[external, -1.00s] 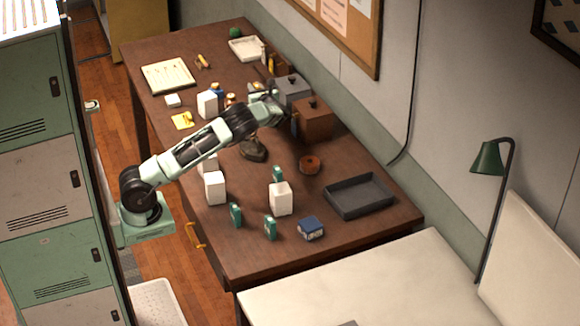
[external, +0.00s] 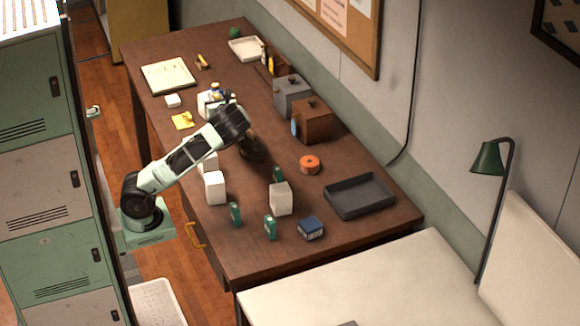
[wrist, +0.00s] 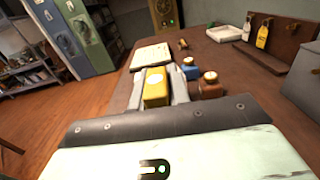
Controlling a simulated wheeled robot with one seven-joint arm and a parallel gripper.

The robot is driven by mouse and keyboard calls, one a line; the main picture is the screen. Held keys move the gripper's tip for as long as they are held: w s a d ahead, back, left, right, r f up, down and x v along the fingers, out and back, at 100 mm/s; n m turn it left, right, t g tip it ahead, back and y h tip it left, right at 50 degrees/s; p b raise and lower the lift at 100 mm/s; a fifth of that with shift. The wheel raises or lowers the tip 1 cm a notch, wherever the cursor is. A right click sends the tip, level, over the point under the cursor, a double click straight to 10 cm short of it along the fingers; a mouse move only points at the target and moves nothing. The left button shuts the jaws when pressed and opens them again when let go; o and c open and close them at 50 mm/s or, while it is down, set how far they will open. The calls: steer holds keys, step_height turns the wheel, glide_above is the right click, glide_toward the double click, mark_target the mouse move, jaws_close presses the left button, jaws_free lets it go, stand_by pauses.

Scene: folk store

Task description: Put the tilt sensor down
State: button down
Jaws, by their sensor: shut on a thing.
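My gripper (wrist: 157,84) is shut on a small yellow block, which I take to be the tilt sensor (wrist: 156,88). The block sits between the two grey fingers in the wrist view. In the external view my gripper is over the back-left part of the brown desk (external: 335,232), mostly hidden by my wrist, and I cannot make out the block there. Whether the block touches the desk I cannot tell.
Bottles with blue (wrist: 190,68) and brown (wrist: 209,84) bodies stand just right of my gripper. A notepad (external: 168,75) lies beyond. Grey (external: 292,97) and brown (external: 312,122) boxes line the wall side. A dark tray (external: 359,195) and several small boxes stand nearer the front.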

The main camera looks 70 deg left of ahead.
steer(key=w+d+r+m+t+h+p, duration=0.15)
steer(key=w+d+m+t+p, duration=0.35)
steer(key=w, duration=0.5)
steer(key=m+t+h+p, duration=0.6)
steer(key=m+t+h, duration=0.25)
steer(key=t, duration=0.25)
glide_above(306, 134)
steer(key=s, duration=0.3)
step_height(306, 134, down, 2)
steer(key=f, duration=0.1)
steer(key=shift+n+h, duration=0.25)
steer(key=shift+h, duration=0.35)
steer(key=f, duration=0.3)
steer(key=d+f+p, duration=0.1)
steer(key=f, duration=0.1)
steer(key=shift+w+f, duration=0.1)
steer(key=shift+f, duration=2.3)
steer(key=shift+f, duration=0.15)
steer(key=c, duration=1.3)
jaws_free()
